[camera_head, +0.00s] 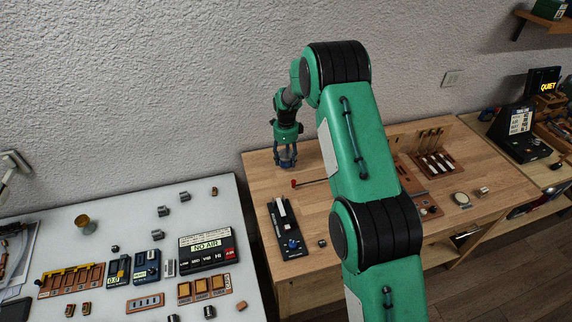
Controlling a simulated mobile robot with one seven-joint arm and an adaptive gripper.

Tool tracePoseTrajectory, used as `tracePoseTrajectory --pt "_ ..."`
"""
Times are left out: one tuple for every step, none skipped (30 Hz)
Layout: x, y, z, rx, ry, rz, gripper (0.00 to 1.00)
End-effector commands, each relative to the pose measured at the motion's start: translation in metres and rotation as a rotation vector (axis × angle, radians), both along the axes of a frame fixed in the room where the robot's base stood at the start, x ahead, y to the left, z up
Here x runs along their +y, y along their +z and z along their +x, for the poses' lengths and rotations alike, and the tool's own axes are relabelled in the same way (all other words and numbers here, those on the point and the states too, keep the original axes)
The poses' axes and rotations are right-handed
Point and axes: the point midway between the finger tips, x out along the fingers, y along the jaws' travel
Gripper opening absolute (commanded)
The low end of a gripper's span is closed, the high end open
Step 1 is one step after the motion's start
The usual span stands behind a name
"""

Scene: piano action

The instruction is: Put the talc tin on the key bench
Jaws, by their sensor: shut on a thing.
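My gripper (286,156) points down at the far left corner of the wooden bench (315,255), close to the wall. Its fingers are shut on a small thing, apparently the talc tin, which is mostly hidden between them. I cannot tell whether it touches the bench top. A black device (287,230) with white key-like bars stands on this bench, nearer the camera. No label shows which surface is the key bench.
My arm hides the bench's middle. A brown rack (435,163) stands at its back right. A red-tipped rod (294,183) lies near my gripper. On the left, a white table (120,230) holds a NO AIR panel (207,248), a brass cup (85,224) and several small parts.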

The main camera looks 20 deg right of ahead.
Motion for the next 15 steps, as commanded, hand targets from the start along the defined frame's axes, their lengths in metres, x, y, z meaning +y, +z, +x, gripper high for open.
tracePoseTrajectory --pt "0.000 -0.005 0.000 0.001 0.000 0.000 0.22" --pt "0.000 -0.009 0.000 0.001 0.000 0.000 0.22" --pt "0.000 -0.013 0.000 0.001 0.000 0.000 0.22" --pt "0.000 -0.017 0.000 0.001 0.000 0.000 0.22" --pt "0.000 -0.021 -0.001 0.002 0.000 0.000 0.22" --pt "0.000 -0.025 -0.001 0.002 0.000 0.000 0.22" --pt "0.000 -0.028 -0.001 0.002 0.000 0.000 0.22" --pt "0.000 -0.030 0.000 0.001 0.000 0.000 0.22" --pt "0.000 -0.032 0.000 0.001 0.000 0.000 0.22" --pt "0.000 -0.033 0.000 0.000 0.000 0.000 0.22" --pt "0.000 -0.033 0.000 0.000 0.000 0.000 0.22" --pt "0.000 -0.033 0.000 0.000 0.000 0.000 0.22" --pt "0.000 -0.033 0.000 0.000 0.000 0.000 0.22" --pt "0.000 -0.033 0.000 0.000 0.000 0.000 0.22" --pt "0.000 -0.033 0.000 0.000 0.000 0.000 0.22"
